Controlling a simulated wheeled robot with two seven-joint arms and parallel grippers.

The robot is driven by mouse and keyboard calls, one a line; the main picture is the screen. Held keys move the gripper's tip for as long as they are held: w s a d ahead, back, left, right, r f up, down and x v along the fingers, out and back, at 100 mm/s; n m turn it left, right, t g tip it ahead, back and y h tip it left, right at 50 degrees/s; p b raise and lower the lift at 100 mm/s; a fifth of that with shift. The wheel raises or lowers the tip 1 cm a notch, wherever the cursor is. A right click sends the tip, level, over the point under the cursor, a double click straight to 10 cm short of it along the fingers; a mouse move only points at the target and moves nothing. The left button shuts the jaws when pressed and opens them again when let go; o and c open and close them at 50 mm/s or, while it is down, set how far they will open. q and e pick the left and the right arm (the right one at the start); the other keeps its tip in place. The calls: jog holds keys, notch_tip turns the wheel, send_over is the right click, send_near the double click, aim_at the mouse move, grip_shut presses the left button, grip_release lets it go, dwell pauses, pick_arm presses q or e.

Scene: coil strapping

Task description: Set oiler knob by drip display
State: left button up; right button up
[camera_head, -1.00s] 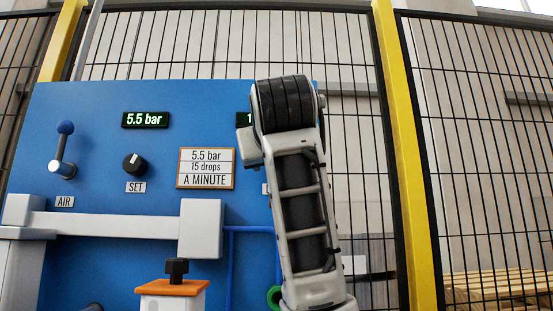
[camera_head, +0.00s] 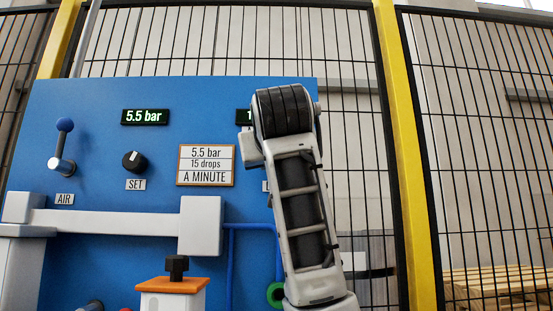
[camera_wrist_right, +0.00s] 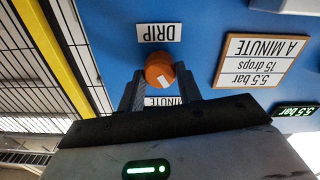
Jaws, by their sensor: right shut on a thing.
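The orange oiler knob (camera_wrist_right: 159,71) with a white mark shows in the right wrist view, below the DRIP label (camera_wrist_right: 159,33) in that upside-down picture. My right gripper (camera_wrist_right: 159,84) is shut on the knob, one finger on each side. A sign (camera_head: 206,165) reads 5.5 bar, 15 drops a minute. The pressure display (camera_head: 145,117) reads 5.5 bar. My left gripper is not in view.
The blue panel (camera_head: 95,110) also carries a blue-tipped AIR lever (camera_head: 63,145) and a black SET knob (camera_head: 134,161). An orange-topped block (camera_head: 172,286) with a black knob stands in front. Yellow-posted mesh fencing (camera_head: 470,150) is behind.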

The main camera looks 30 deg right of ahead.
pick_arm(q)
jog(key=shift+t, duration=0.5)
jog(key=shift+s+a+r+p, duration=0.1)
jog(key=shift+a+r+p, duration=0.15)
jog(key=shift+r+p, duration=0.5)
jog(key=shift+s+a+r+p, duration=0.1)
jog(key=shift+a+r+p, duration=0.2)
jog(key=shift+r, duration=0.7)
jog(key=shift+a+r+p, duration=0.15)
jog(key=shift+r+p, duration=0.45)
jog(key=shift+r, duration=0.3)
pick_arm(e)
jog(key=shift+d+m, duration=0.1)
jog(key=shift+m, duration=5.2)
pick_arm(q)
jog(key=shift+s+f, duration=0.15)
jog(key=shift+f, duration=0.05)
pick_arm(e)
jog(key=o, duration=1)
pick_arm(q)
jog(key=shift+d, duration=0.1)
pick_arm(e)
jog(key=shift+s, duration=0.15)
